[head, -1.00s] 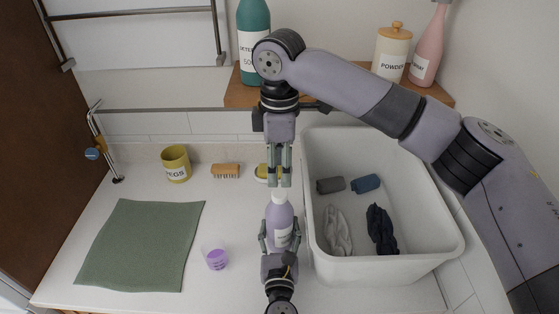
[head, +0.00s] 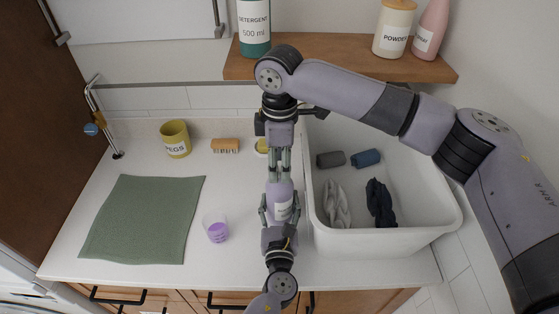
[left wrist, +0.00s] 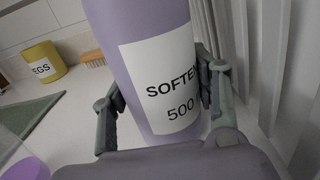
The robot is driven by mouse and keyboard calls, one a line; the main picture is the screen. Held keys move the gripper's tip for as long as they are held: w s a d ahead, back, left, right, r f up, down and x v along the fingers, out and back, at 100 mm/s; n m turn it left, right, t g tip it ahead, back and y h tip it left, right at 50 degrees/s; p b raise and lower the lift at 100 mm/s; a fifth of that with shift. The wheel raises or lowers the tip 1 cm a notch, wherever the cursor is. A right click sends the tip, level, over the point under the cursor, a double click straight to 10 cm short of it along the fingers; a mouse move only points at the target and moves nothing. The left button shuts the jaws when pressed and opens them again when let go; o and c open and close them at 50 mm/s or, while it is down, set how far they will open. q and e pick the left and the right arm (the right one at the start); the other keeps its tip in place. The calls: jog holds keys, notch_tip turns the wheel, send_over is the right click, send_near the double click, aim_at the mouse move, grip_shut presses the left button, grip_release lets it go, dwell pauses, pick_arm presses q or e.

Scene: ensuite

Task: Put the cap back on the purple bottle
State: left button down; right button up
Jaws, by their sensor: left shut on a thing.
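The purple bottle (head: 283,208), with a white softener label, stands upright between my two grippers in the head view. It fills the middle of the left wrist view (left wrist: 150,25). My left gripper (head: 280,212) is shut on the bottle's body, one finger on each side; its fingers also show in the left wrist view (left wrist: 160,100). My right gripper (head: 279,176) points down at the top of the bottle, its fingertips at the neck. The bottle's top is hidden by these fingers. I cannot make out the cap, nor whether the right fingers hold it.
A white basin (head: 390,242) with rolled and loose cloths stands close on the right. A measuring cup with purple liquid (head: 216,229) stands left of the bottle. A shelf (head: 330,70) runs behind.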

grip_shut()
dwell(0.3)
jog(key=m, duration=0.5)
jog(key=shift+o, duration=1.2)
grip_release()
jog(key=shift+r, duration=2.25)
